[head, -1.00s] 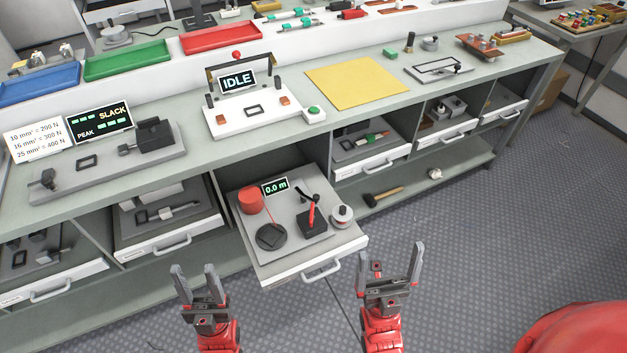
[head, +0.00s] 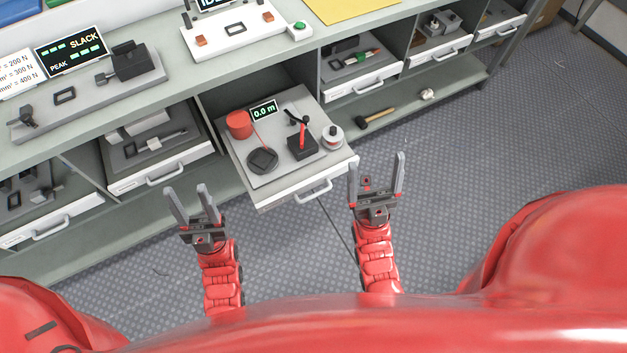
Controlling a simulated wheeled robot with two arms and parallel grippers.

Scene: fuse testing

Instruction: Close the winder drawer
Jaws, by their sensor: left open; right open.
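The winder drawer (head: 335,166) is pulled out from under the bench in the head view. On it are a red spool (head: 239,124), a dark round disc (head: 262,160), a dark block with a red-handled lever (head: 302,144), a small round pot (head: 332,137) and a display reading 0.0 m (head: 264,111). Its front handle (head: 314,192) faces me. My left gripper (head: 190,204) is open and empty, left of the drawer front and apart from it. My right gripper (head: 377,178) is open and empty, just right of the drawer's front corner.
Other drawers sit left (head: 160,165) and right (head: 362,80) of the winder drawer under the bench. A hammer (head: 377,119) lies on the lower shelf (head: 410,108). Bench-top fixtures (head: 90,88) stand above. The floor (head: 480,150) to the right is clear.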

